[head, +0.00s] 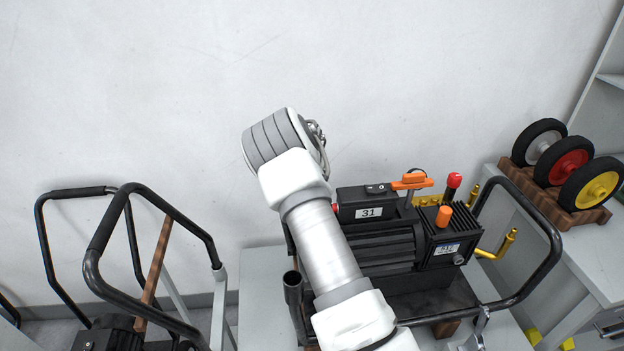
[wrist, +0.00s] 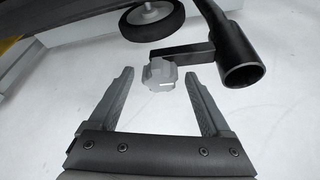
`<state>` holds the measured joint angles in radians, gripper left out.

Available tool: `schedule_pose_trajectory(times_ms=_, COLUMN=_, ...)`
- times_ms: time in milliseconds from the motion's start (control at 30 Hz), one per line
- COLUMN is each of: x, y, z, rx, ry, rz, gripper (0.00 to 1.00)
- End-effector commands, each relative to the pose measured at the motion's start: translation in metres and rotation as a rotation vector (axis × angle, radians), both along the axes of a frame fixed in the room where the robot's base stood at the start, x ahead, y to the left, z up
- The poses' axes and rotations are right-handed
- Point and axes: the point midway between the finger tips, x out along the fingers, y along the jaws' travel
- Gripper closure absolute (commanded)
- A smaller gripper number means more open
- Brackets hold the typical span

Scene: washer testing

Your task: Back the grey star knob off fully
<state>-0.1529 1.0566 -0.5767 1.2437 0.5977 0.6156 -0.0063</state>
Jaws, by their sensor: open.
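The grey star knob (wrist: 164,78) shows in the wrist view, at the end of a black bracket that joins a black tube. My gripper (wrist: 160,75) is open, with one finger on each side of the knob. The knob appears between or just beyond the fingertips, with gaps on both sides, and I see no contact. I cannot tell the depth between them exactly. In the head view my arm's wrist is raised at the centre, left of the pressure washer (head: 385,250), and the star knob and fingers are hidden there.
The washer's black tube frame (head: 548,245) stands at the right, and an open tube end (wrist: 242,75) is close to my right finger. A wooden rack (head: 530,185) holds several wheels. Another black-handled frame (head: 95,265) is at the left. The wall behind is bare.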

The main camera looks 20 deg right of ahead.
Motion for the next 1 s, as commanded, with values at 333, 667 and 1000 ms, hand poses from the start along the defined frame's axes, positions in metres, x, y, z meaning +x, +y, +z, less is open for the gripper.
schedule_pose_trajectory(times_ms=333, x=-0.013, y=0.008, z=0.039, rx=0.001, ry=-0.004, rz=0.0, gripper=0.18)
schedule_pose_trajectory(times_ms=667, x=-0.037, y=0.022, z=0.105, rx=0.002, ry=-0.004, rz=0.002, gripper=0.18)
schedule_pose_trajectory(times_ms=1000, x=-0.056, y=0.031, z=0.155, rx=0.0, ry=-0.001, rz=0.001, gripper=0.18)
